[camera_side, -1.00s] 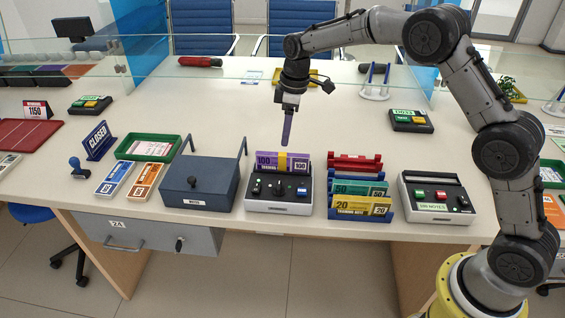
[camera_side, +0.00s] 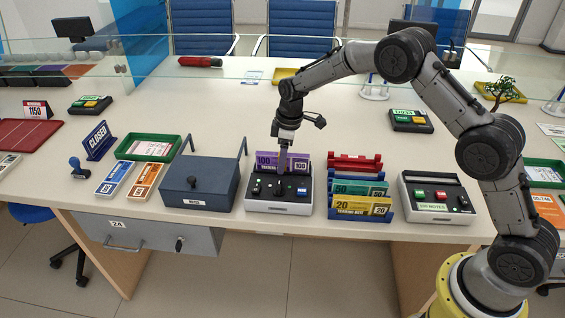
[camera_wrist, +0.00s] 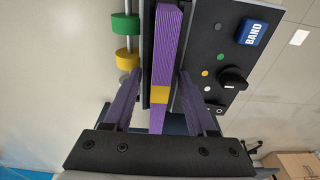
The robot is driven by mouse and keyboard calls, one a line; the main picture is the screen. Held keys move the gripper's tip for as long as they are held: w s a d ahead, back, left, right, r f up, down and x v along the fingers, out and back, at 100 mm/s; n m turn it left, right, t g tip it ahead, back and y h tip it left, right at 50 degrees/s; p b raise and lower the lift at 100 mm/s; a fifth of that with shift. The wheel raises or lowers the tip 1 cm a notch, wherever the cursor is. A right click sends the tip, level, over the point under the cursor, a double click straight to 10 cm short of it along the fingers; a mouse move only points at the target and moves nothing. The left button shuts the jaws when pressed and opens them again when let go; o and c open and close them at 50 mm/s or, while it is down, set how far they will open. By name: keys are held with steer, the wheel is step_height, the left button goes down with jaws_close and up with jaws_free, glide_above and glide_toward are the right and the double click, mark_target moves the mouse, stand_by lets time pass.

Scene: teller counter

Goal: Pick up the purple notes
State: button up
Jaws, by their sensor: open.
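The purple notes (camera_side: 301,163), marked 100, stand upright in the back of a black and grey machine (camera_side: 278,200) with knobs and a blue button. In the wrist view the purple notes (camera_wrist: 169,45) are seen edge-on with a yellow band. My gripper (camera_side: 283,170) points down at the middle of the notes. In the wrist view its two open fingers (camera_wrist: 160,85) lie on either side of the notes, with a gap on each side. In the side view my fingers hide the middle of the notes.
Right of the machine stands a blue rack (camera_side: 388,210) with yellow and green notes and a red holder (camera_side: 356,162) behind. A grey-blue box (camera_side: 199,186) with raised handles is close on the left. A second machine (camera_side: 437,202) is farther right.

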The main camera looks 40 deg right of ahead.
jaws_close()
steer(key=shift+r, duration=0.15)
stand_by(0.4)
